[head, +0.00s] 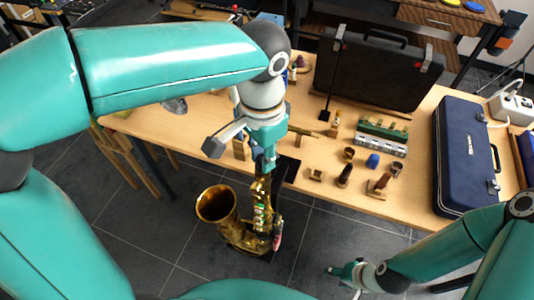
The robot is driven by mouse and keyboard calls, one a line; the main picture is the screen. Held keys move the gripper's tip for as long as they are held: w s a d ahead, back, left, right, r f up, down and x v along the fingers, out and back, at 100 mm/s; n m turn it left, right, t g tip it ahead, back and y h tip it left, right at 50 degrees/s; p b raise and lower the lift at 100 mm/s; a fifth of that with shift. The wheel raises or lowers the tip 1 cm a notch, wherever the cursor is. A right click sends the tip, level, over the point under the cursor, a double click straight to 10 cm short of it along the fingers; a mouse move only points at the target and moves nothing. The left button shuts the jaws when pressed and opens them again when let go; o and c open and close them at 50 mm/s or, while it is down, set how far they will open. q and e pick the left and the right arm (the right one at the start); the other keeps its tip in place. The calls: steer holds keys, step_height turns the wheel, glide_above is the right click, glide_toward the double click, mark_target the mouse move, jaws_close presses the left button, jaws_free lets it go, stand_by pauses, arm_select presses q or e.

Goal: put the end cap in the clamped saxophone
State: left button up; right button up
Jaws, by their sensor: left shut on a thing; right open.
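The gold saxophone (262,212) stands upright at the front edge of the table, its bell (215,204) opening upward at the left. A dark clamp (286,170) shows at the table edge beside its upper end. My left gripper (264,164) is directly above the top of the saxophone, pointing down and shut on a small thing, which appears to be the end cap. The fingers mostly hide it, and I cannot tell whether it touches the saxophone's opening. My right gripper (338,270) is open and empty, low over the floor at the right, apart from everything.
On the wooden table (430,120) lie a small blue piece (373,160), several brown small parts (344,174) and a green-and-silver harmonica-like item (382,136). A black case (370,70) stands behind and a navy case (465,155) lies at right. The floor in front is clear.

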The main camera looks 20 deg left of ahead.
stand_by(0.3)
arm_select(q)
steer(key=shift+f+b, duration=0.35)
steer(key=shift+f, duration=0.2)
stand_by(0.5)
stand_by(0.4)
steer(key=o, duration=0.8)
steer(key=shift+o, duration=0.2)
steer(key=shift+c, duration=0.2)
steer(key=shift+r, duration=0.15)
steer(key=shift+r+p, duration=2.7)
steer(key=shift+r, duration=0.2)
